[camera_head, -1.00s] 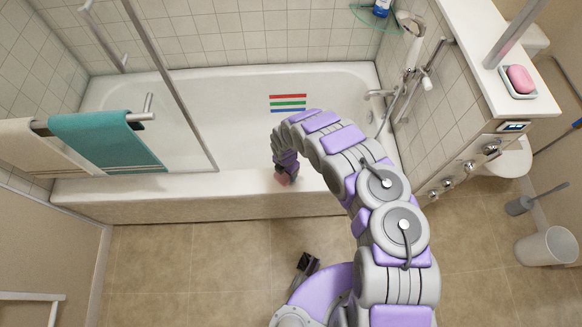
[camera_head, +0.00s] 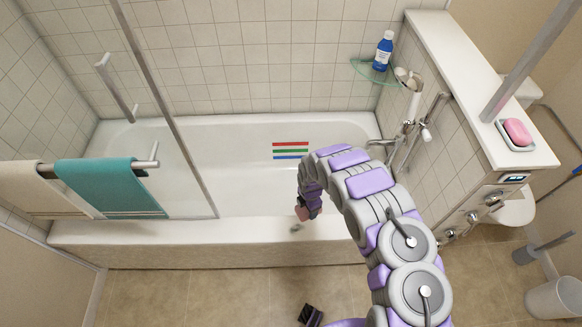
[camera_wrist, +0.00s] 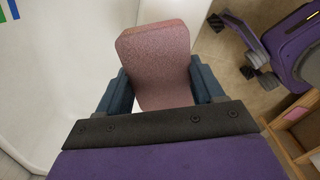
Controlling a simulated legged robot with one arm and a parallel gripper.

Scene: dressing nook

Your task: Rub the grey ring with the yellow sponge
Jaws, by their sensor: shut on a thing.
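My gripper (camera_wrist: 162,84) is shut on a dull pink sponge-like block (camera_wrist: 158,50), held between its two blue-grey fingers. In the head view my gripper (camera_head: 308,207) is over the front rim of the bathtub, with the pink block (camera_head: 302,213) at its tip. I cannot tell whether the block touches the rim. A small grey mark (camera_head: 295,227) shows on the rim just below and left of the block; its exact shape is too small to tell. No yellow sponge is in view; the held block looks pink.
The white bathtub (camera_head: 240,180) has red, green and blue stripes (camera_head: 290,150) inside. A teal towel (camera_head: 110,187) hangs at left by the glass screen. A blue bottle (camera_head: 383,52) stands on a corner shelf. Pink soap (camera_head: 517,132) lies in a dish on the right ledge.

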